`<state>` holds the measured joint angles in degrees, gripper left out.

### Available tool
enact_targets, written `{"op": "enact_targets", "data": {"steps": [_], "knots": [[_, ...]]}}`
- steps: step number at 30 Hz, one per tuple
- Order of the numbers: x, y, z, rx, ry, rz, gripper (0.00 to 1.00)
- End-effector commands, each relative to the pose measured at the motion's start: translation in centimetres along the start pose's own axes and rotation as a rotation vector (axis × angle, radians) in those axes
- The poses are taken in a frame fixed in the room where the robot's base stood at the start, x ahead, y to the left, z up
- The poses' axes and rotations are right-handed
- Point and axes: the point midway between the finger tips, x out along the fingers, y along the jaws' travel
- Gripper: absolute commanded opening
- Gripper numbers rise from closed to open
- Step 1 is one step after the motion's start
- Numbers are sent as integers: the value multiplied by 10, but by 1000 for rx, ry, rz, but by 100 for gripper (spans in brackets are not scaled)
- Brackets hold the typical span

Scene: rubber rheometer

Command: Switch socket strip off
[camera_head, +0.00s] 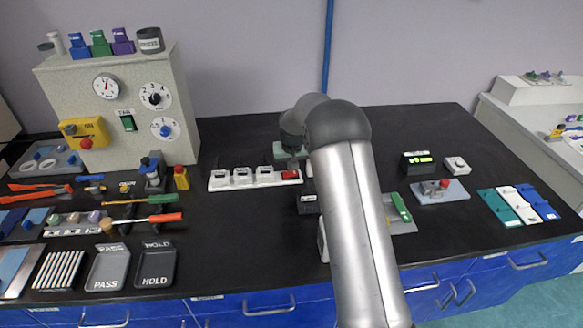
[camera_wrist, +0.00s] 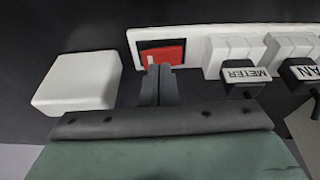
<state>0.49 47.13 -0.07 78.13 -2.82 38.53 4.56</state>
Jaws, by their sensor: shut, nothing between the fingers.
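The white socket strip (camera_head: 222,185) lies on the black bench in the head view, with several outlets in a row and a red rocker switch (camera_head: 290,175) at its right end. In the wrist view the red switch (camera_wrist: 162,54) sits in a dark frame at the strip's left end, beside black plugs labelled METER (camera_wrist: 243,80) and one partly cut off. My gripper (camera_wrist: 158,72) is shut and empty, its fingertips at the near edge of the switch and covering part of it. Whether they touch it I cannot tell. My arm hides some of the bench.
A white block (camera_wrist: 77,82) lies just left of my fingers in the wrist view. In the head view a control cabinet (camera_head: 185,110), tools and PASS and HOLD trays (camera_head: 155,265) stand left. Small devices (camera_head: 437,190) stand right.

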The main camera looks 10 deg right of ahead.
Motion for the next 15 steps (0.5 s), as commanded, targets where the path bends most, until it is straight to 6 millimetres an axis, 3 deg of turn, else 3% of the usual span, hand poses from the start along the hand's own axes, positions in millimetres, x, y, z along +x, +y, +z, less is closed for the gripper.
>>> {"op": "enact_targets", "data": {"steps": [3, 15], "knots": [[-31, -1, -10, 1, 5, 0, 0], [-105, -17, -6, 1, 4, 0, 0]]}}
